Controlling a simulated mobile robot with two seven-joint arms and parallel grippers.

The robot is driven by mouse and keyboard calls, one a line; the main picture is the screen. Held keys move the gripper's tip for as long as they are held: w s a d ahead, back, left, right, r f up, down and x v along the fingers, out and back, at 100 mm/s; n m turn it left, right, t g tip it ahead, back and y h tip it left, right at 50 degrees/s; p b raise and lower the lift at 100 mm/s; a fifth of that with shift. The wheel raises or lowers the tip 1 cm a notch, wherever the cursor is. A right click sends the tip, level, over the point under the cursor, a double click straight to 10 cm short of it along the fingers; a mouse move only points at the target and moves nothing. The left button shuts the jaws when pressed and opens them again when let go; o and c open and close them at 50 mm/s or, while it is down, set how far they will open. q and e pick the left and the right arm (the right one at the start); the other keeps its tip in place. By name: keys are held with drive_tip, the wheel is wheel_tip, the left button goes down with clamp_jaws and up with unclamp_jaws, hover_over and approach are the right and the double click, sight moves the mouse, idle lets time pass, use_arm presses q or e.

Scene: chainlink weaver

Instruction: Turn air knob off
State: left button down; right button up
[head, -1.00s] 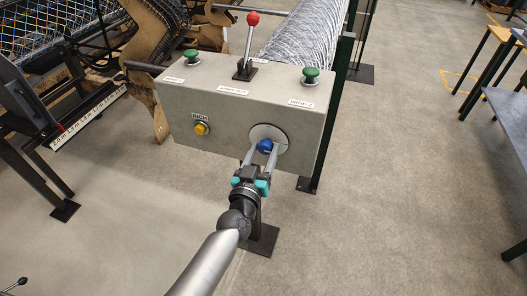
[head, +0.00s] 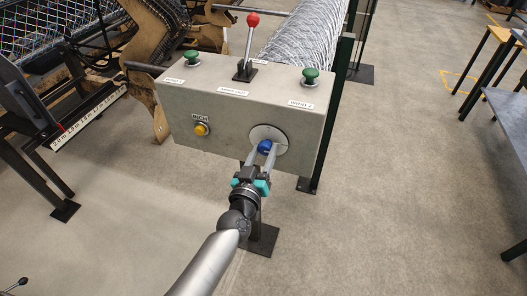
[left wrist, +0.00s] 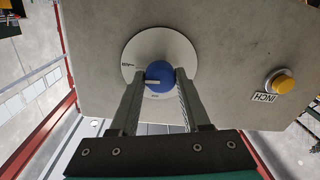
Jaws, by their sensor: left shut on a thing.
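The air knob (head: 265,146) is blue and sits on a round pale dial plate (head: 281,135) on the front of a grey control box (head: 230,112). In the left wrist view the blue knob (left wrist: 159,74) shows a pale pointer line that lies roughly level, toward the left. The dial plate (left wrist: 150,45) carries small markings too small to read surely. My left gripper (head: 264,149) is shut on the knob, one finger on each side, also in the left wrist view (left wrist: 158,80). My right gripper is not in view.
A yellow button (head: 201,129) marked INCH is left of the dial. Two green buttons (head: 192,57) (head: 310,75) and a red-topped lever (head: 252,20) stand on top of the box. A mesh roll (head: 300,40) lies behind.

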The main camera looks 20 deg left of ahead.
use_arm(q)
drive_tip(key=n+p, duration=0.1)
drive_tip(key=n, duration=0.7)
drive_tip(key=shift+n, duration=0.3)
drive_tip(key=n, duration=0.4)
drive_tip(key=shift+n+h+b, duration=0.3)
drive_tip(key=shift+n+b, duration=0.1)
drive_tip(key=shift+n, duration=1.4)
drive_tip(key=shift+c, duration=1.8)
unclamp_jaws()
drive_tip(key=s, duration=1.5)
drive_tip(key=shift+s+a+r, duration=0.15)
drive_tip(key=shift+a+r, duration=0.2)
